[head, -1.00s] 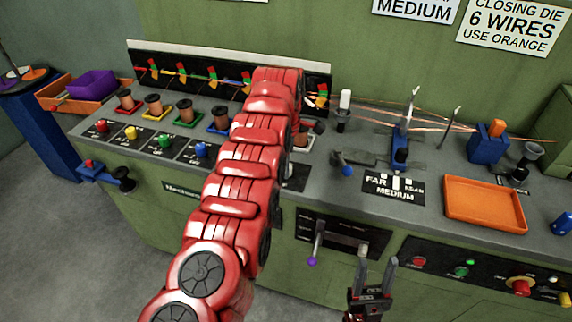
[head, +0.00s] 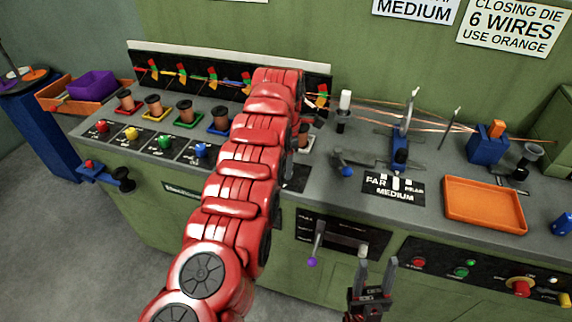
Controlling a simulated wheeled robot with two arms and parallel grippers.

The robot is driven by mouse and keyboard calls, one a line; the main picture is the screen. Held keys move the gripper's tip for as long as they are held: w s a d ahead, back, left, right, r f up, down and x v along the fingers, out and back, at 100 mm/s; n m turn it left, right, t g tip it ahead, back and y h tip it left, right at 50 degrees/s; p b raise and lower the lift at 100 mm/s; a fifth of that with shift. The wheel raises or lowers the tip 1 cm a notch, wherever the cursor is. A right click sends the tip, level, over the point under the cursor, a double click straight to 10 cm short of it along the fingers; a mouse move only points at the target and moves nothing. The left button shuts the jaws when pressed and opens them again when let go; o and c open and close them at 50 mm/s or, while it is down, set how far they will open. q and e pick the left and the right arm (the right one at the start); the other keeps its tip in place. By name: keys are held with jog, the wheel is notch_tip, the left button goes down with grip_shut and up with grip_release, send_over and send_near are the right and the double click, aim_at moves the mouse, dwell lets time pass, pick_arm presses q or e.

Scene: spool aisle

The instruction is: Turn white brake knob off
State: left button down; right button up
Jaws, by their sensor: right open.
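The white brake knob does not show; my red left arm covers that part of the bench top. A dark plate (head: 297,177) shows just right of the arm, partly covered. The red (head: 102,126), yellow (head: 131,133), green (head: 165,141) and blue knobs (head: 201,150) stand in a row to the left, on black plates. My left gripper is hidden behind its own arm. My right gripper (head: 375,268) is open and empty in front of the bench, low in the picture, well away from the knob row.
Copper spools stand behind the knobs; one spool (head: 304,136) is partly hidden by my arm. A white-topped post (head: 345,100), a blue-ended lever (head: 347,171) and an orange tray (head: 484,205) are to the right. A purple-tipped lever (head: 312,261) sticks out of the front panel.

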pick_arm(q)
jog(key=shift+w+r, duration=0.1)
jog(key=shift+c, duration=2.1)
grip_release()
notch_tip(320, 180, up, 3)
jog(key=shift+r, duration=0.1)
notch_tip(320, 180, up, 4)
jog(key=shift+r+p, duration=0.2)
jog(key=shift+p, duration=1)
notch_tip(320, 180, up, 10)
jog(key=p, duration=0.9)
jog(key=shift+f+p, duration=0.15)
jog(key=shift+p, duration=0.2)
